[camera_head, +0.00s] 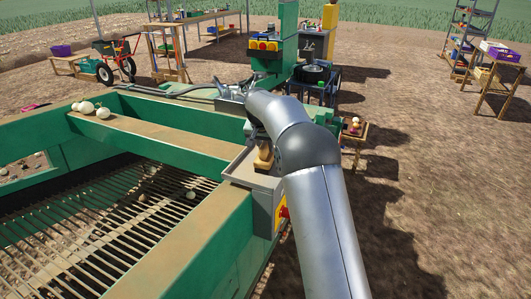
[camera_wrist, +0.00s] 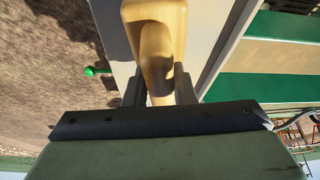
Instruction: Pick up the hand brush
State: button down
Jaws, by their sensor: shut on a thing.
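The hand brush (camera_head: 264,157) shows as a small wooden piece beside my arm in the head view, over the grey metal tray (camera_head: 246,170) on the green machine's corner. In the wrist view its smooth wooden handle (camera_wrist: 153,32) runs between the two dark fingers of my gripper (camera_wrist: 160,88), which is shut on it. The bristles cannot be made out. My arm hides most of the gripper in the head view. I cannot tell whether the brush touches the tray.
The green machine frame (camera_head: 170,137) surrounds a slatted conveyor (camera_head: 120,215) at the left. Pale onions (camera_head: 103,112) lie on the frame. A yellow-and-red switch box (camera_head: 281,212) is on the tray's side. A control post (camera_head: 266,45) stands behind. Open dirt lies right.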

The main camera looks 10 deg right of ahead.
jog(key=shift+r, duration=0.15)
jog(key=shift+r, duration=0.2)
notch_tip(320, 180, up, 2)
jog(key=shift+r+b, duration=0.15)
jog(key=shift+b, duration=0.15)
jog(key=s+d+r+b, duration=0.2)
jog(key=s+r+b, duration=0.1)
jog(key=s+r, duration=0.2)
jog(key=s+d+r+b, duration=0.2)
jog(key=s+r, duration=0.3)
jog(key=s, duration=0.3)
jog(key=shift+d+b, duration=0.35)
jog(key=shift+b, duration=0.1)
jog(key=shift+s, duration=0.1)
jog(key=c, duration=2)
grip_release()
jog(key=shift+c, duration=0.4)
